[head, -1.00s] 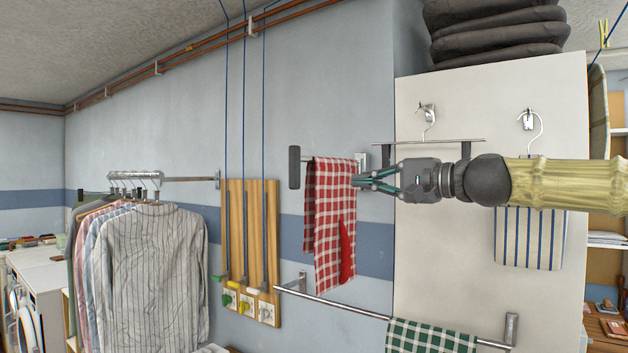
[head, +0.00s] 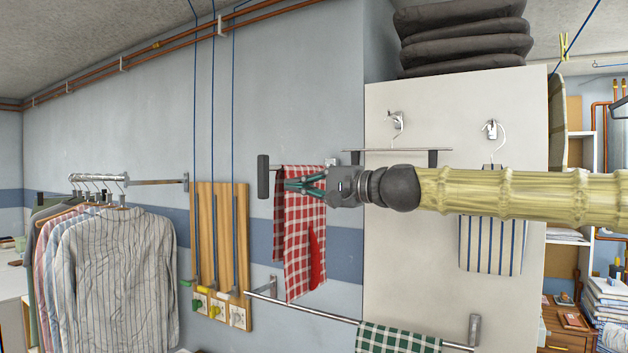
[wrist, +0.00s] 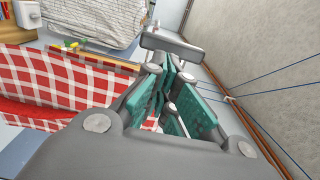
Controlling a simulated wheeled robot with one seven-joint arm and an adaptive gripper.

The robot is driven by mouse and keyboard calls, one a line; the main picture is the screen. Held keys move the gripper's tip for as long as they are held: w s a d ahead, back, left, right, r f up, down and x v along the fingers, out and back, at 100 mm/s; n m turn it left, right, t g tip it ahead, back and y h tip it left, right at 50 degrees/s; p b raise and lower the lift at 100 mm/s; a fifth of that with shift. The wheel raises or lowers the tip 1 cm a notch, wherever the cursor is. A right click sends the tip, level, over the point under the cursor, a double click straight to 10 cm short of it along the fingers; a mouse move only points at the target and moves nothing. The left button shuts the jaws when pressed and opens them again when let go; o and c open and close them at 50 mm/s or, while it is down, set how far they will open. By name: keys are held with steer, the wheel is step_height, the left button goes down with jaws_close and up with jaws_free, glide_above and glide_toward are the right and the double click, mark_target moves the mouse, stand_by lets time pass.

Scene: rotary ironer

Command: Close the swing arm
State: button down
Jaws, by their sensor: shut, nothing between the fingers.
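The swing arm is a thin rail standing out from the wall, with a dark upright end handle (head: 263,176) at its left end. A red and white checked towel (head: 298,240) hangs from it and hides most of the rail. My gripper (head: 288,185) is shut and empty. Its teal fingers overlap the upper towel in the head view, just right of the end handle. In the wrist view the handle (wrist: 168,42) lies just beyond the fingertips, and the towel (wrist: 60,85) is at the left. I cannot tell whether the fingers touch either.
A white panel (head: 400,260) with hooks and a small rail stands at the right. A lower rail (head: 310,310) carries a green checked towel (head: 395,338). A wooden board (head: 207,230) with blue cords and a rack of shirts (head: 115,270) are at the left.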

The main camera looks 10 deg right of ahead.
steer(key=shift+p+x, duration=1.1)
steer(key=shift+x, duration=1.4)
